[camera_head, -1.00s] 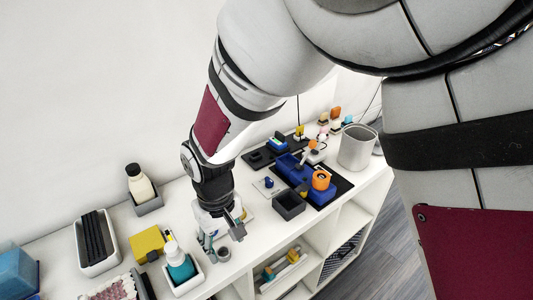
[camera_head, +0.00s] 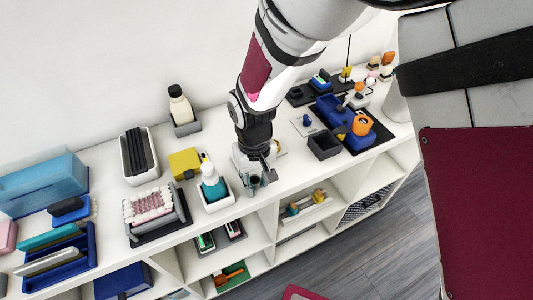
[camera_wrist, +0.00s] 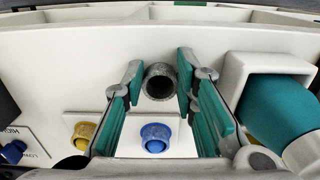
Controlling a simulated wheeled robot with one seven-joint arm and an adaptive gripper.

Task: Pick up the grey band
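The grey band (camera_wrist: 160,81) is a small dark grey hollow ring, its round opening facing the camera in the wrist view. It rests near the front edge of the white shelf top, and a little of it shows in the head view (camera_head: 254,181). My gripper (camera_wrist: 159,88) is open, with one teal-padded finger on each side of the band. Gaps show between the band and the fingers, so it appears not gripped. In the head view my gripper (camera_head: 262,175) is low over the shelf top and partly hides the band.
A teal bottle (camera_wrist: 280,106) in a white holder stands close to the right finger in the wrist view. It also shows in the head view (camera_head: 212,188). A yellow box (camera_head: 185,163) and a dark grey open box (camera_head: 324,146) stand farther off. Blue (camera_wrist: 155,137) and yellow knobs are nearby.

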